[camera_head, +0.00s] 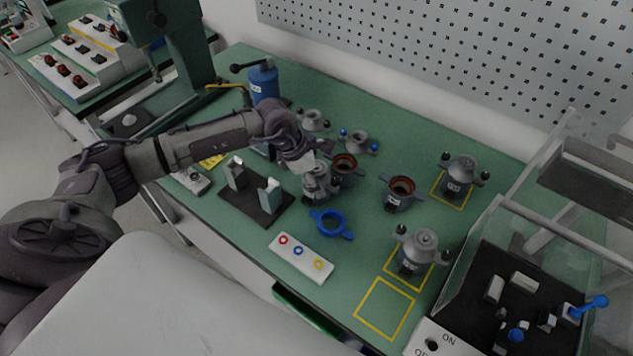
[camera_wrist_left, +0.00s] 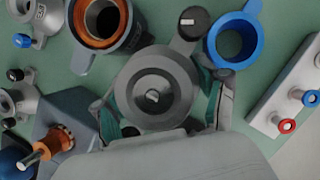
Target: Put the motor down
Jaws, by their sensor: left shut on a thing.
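My left gripper (camera_head: 308,167) reaches over the green bench from the left and is shut on a grey motor (camera_head: 317,186). In the left wrist view the motor (camera_wrist_left: 152,90) sits between the two fingers, its round top facing the camera. I cannot tell whether its base touches the bench. Two similar motors stand at the right, one (camera_head: 459,176) in the far yellow square and one (camera_head: 416,252) in a nearer square. The yellow square (camera_head: 385,308) at the front is empty. My right gripper is not in view.
Two copper-wound stators (camera_head: 343,166) (camera_head: 398,192) stand close right of the held motor. A blue ring (camera_head: 330,225), a white button panel (camera_head: 301,258) and a black fixture (camera_head: 256,203) lie nearby. A blue bottle (camera_head: 263,82) is behind. A clear-walled test station (camera_head: 485,265) borders the right.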

